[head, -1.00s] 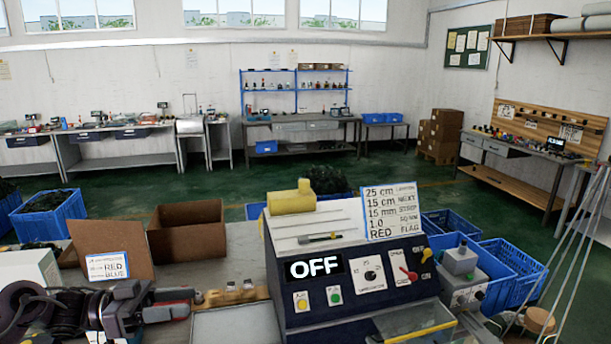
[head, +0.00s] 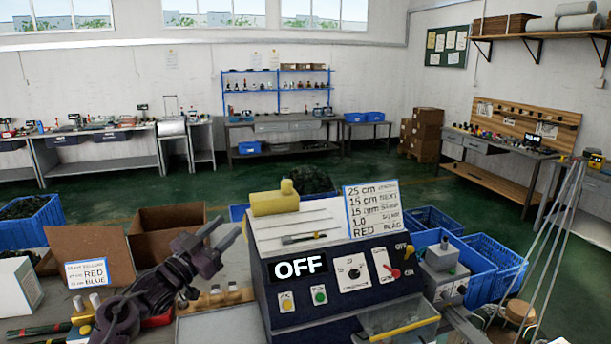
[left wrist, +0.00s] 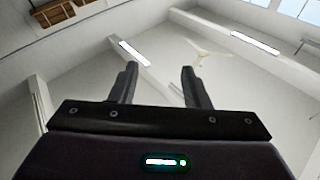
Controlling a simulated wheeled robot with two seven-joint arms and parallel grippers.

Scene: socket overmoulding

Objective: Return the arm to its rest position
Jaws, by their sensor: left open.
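My left gripper (head: 231,224) is raised above the workbench (head: 235,270), left of the dark blue machine. Its two fingers are apart and point up and to the right, with nothing between them. In the left wrist view the open fingers (left wrist: 158,70) point at the white ceiling and beams, with empty air between them. My left arm comes in from the lower left over the bench. My right gripper is in neither view.
The machine (head: 345,285), its display reading OFF, stands close right of the gripper. A cardboard box (head: 175,235) and a RED/BLUE sign card (head: 88,273) are behind and left. Red- and green-handled tools (head: 40,330) lie front left. Blue crates (head: 495,262) stand right. Air above is free.

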